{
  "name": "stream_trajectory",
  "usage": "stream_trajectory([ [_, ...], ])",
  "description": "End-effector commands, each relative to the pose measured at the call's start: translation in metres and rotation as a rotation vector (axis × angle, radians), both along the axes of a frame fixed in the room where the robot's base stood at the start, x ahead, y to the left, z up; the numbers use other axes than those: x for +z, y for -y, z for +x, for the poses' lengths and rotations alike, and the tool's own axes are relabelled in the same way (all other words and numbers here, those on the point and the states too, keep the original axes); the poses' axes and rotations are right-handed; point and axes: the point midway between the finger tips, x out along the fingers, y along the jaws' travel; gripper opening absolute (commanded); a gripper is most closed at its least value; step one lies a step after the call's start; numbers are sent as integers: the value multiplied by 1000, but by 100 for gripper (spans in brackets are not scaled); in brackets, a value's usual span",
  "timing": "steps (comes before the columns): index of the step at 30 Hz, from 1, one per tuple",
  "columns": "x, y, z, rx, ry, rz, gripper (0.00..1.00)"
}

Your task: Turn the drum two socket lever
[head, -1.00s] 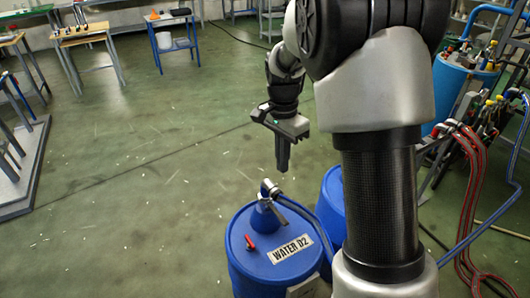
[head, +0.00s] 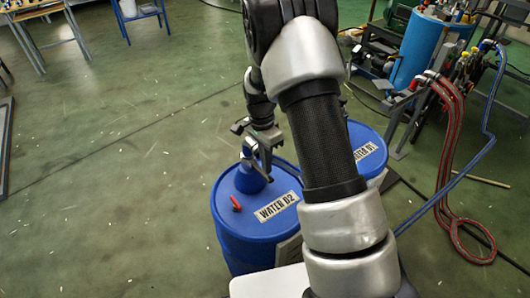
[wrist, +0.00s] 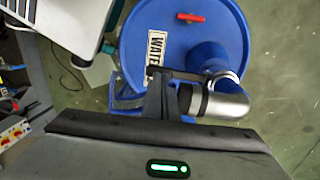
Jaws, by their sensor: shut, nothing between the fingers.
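The blue drum labelled WATER D2 (head: 232,237) stands below my arm in the head view; its top fills much of the wrist view (wrist: 150,30). A blue conical socket (head: 251,182) rises from its lid, with a metal coupling (wrist: 226,103) in the wrist view. The thin metal lever (wrist: 190,76) runs left from the coupling there. My gripper (wrist: 158,80) is shut and empty, its fingertips at the lever's left end; I cannot tell whether they touch it. In the head view, my gripper (head: 265,150) is close beside the socket, partly hiding the lever.
A red fitting (head: 236,203) sits on the drum lid. The WATER D1 drum (head: 369,152) stands behind to the right, partly hidden by my arm. Red hoses (head: 447,190) and a blue tank (head: 425,55) are farther right.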

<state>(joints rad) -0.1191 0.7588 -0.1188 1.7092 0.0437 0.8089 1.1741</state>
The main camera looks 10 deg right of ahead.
Motion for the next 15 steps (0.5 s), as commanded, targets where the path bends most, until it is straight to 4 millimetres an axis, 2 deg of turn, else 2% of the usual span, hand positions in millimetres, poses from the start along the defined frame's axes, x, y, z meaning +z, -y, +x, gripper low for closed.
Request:
stream_trajectory([
  [1, -7, 0, -1, 0, -2, 0, 0],
  [6, -17, 1, -2, 1, 0, 0, 0],
  [15, -18, 1, -2, 1, 0, 0, 0],
])
